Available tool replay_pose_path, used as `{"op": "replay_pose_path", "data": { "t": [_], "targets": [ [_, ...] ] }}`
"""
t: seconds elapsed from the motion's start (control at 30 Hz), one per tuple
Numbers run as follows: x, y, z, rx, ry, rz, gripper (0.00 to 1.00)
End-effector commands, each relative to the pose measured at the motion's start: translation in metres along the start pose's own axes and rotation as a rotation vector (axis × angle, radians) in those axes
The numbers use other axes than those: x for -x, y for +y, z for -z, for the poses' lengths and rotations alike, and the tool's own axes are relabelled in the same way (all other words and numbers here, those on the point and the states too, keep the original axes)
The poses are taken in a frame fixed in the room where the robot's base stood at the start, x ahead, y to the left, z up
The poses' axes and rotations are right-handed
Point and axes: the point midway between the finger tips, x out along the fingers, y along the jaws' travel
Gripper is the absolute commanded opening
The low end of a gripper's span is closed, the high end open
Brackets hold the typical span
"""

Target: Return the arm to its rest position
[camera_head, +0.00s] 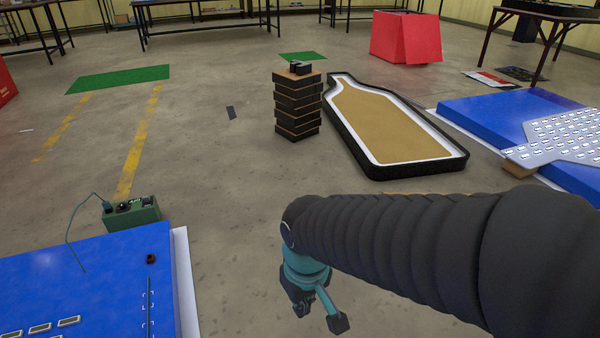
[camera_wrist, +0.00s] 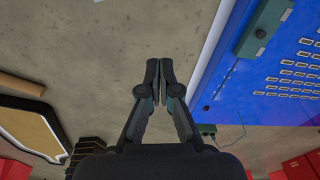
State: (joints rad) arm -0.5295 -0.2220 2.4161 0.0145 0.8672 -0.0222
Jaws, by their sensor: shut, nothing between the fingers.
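My arm, in a dark ribbed sleeve, reaches in from the right edge of the head view. My gripper (camera_head: 318,310) hangs at its end over bare floor, to the right of the blue board. In the wrist view my gripper (camera_wrist: 160,92) has its fingertips together with nothing between them. It is apart from everything around it.
A blue board (camera_head: 90,275) with a green box (camera_head: 132,213) lies at lower left; it also shows in the wrist view (camera_wrist: 225,90). A black stack (camera_head: 298,105), a bottle-shaped tray (camera_head: 465,158) and another blue board (camera_head: 480,115) stand beyond. Floor between is clear.

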Motion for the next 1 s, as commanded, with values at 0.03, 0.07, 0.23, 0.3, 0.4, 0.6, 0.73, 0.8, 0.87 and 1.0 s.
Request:
{"op": "replay_pose_path", "data": {
  "t": [0.03, 0.07, 0.23, 0.3, 0.4, 0.6, 0.73, 0.8, 0.87, 1.0],
  "targets": [
    [0.018, 0.013, -0.006, -0.052, 0.035, -0.007, 0.0],
    [0.026, 0.02, -0.01, -0.078, 0.051, -0.011, 0.0],
    [0.067, 0.055, -0.035, -0.216, 0.154, -0.041, 0.0],
    [0.084, 0.068, -0.045, -0.271, 0.204, -0.059, 0.0],
    [0.108, 0.085, -0.059, -0.349, 0.278, -0.089, 0.0],
    [0.147, 0.109, -0.081, -0.477, 0.392, -0.147, 0.0],
    [0.153, 0.117, -0.087, -0.515, 0.406, -0.163, 0.0],
    [0.153, 0.119, -0.087, -0.523, 0.404, -0.164, 0.0],
    [0.153, 0.119, -0.087, -0.525, 0.404, -0.165, 0.0],
    [0.153, 0.119, -0.087, -0.523, 0.404, -0.164, 0.0]
  ]
}}
